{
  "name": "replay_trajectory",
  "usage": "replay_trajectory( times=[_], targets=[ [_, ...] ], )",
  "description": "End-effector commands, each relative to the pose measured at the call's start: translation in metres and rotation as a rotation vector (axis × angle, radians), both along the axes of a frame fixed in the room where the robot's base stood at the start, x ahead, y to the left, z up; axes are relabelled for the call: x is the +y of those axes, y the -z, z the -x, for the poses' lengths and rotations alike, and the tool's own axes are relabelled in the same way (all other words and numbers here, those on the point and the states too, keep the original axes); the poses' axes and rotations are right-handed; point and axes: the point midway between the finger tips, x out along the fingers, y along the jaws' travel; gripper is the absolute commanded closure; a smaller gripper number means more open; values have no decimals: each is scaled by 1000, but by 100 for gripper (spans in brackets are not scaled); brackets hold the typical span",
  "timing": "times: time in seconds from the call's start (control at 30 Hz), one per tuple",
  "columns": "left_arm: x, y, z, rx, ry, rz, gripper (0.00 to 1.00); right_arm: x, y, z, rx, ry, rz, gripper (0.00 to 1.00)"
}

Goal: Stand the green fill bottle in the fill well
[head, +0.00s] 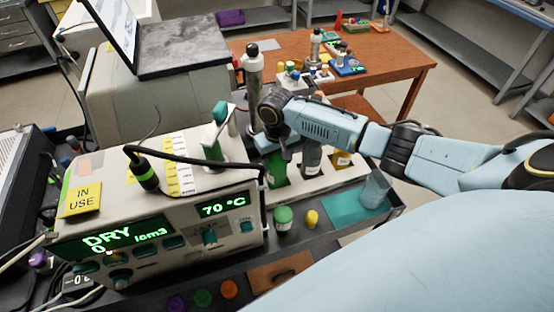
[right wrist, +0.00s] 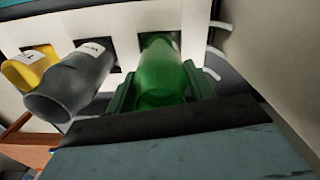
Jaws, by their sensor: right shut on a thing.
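The green bottle (right wrist: 162,72) stands between the two fingers of my right gripper (right wrist: 160,88) in the right wrist view, and the gripper is shut on it. Its far end is at a dark square opening in a white rack (right wrist: 125,18); I cannot tell how deep it sits. In the head view the green bottle (head: 276,172) shows partly below my right gripper (head: 285,152), at the left end of the rack's row. My left gripper is not in view. I cannot tell which opening is the fill well.
A grey bottle (head: 311,160) and a yellow bottle (head: 343,160) stand beside the green one. An instrument reading DRY (head: 150,215) is left of the rack. A green-lidded jar (head: 283,217), a small yellow piece (head: 312,218) and a clear beaker (head: 375,188) are in front.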

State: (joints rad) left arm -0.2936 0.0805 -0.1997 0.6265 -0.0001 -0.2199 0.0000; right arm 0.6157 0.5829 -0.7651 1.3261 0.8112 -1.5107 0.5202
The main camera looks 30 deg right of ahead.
Motion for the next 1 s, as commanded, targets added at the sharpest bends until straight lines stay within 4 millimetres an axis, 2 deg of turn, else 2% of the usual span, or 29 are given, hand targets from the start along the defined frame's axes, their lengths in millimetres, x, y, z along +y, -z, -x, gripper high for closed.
replay_trajectory(
  times=[0.3, 0.33, 0.5, 0.83, 1.0],
  targets=[
    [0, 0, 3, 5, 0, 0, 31, 0, 1, -1, -3, 1, -2, 79],
    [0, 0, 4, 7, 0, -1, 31, 0, 2, -1, -2, 1, -1, 45],
    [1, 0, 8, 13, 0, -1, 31, 0, 2, -1, -2, 0, -1, 25],
    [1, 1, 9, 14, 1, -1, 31, 0, -2, -1, -3, 0, 0, 25],
    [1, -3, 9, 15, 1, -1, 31, 0, -27, -2, -6, 0, -1, 25]
  ],
)
